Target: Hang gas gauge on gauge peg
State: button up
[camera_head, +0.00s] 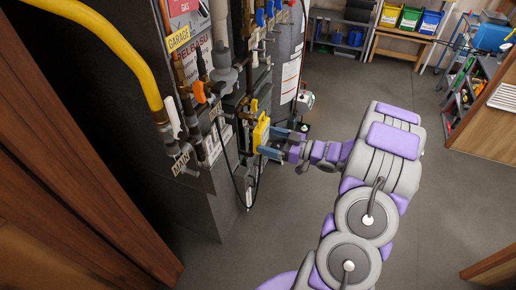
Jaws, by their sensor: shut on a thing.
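The gas gauge (261,132) is a yellow device close to the pipes on the dark furnace panel, left of centre. My gripper (270,152) is shut on it from the right. A thin black hose hangs in a loop below and left of the gauge, with a small pale piece (249,190) at its lower part. I cannot pick out the gauge peg among the pipes and fittings. I cannot tell whether the gauge touches the panel or a peg.
A thick yellow gas pipe (120,47) runs down to valves at the left. A grey tank (289,60) stands behind the gauge. Wooden boards fill the left edge. Shelves with coloured bins (410,18) and a workbench are farther back. The grey floor (330,110) is open.

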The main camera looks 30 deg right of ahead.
aim_at(262, 143)
jog(key=shift+s+a+r, duration=0.2)
jog(key=shift+a+r, duration=0.1)
jog(key=shift+r, duration=0.05)
jog(key=a, duration=0.3)
jog(key=shift+w+a+r, duration=0.2)
jog(key=shift+a+r, duration=0.05)
jog(key=shift+r, duration=0.05)
jog(key=shift+w+a, duration=0.15)
jog(key=shift+w+f+b, duration=0.15)
jog(key=shift+w+b, duration=0.05)
jog(key=shift+b, duration=0.1)
jog(key=shift+w+d+f, duration=0.15)
jog(key=shift+w+d, duration=0.4)
jog(key=shift+d, duration=0.3)
jog(key=shift+w+a+b, duration=0.1)
jog(key=shift+w+b, duration=0.05)
jog(key=shift+b, duration=0.15)
jog(key=b+x, duration=0.1)
jog(key=x, duration=0.3)
jog(key=shift+a+f, duration=0.15)
jog(key=shift+f, duration=0.05)
jog(key=shift+w+a+b, duration=0.2)
jog(key=shift+w+a, duration=0.15)
jog(key=shift+a, duration=0.35)
jog(key=shift+w+a+b, duration=0.15)
jog(key=shift+w+a, duration=0.2)
jog(key=shift+a, duration=0.35)
jog(key=shift+c, duration=0.8)
jog(key=shift+w+f, duration=0.35)
jog(key=shift+f, duration=0.15)
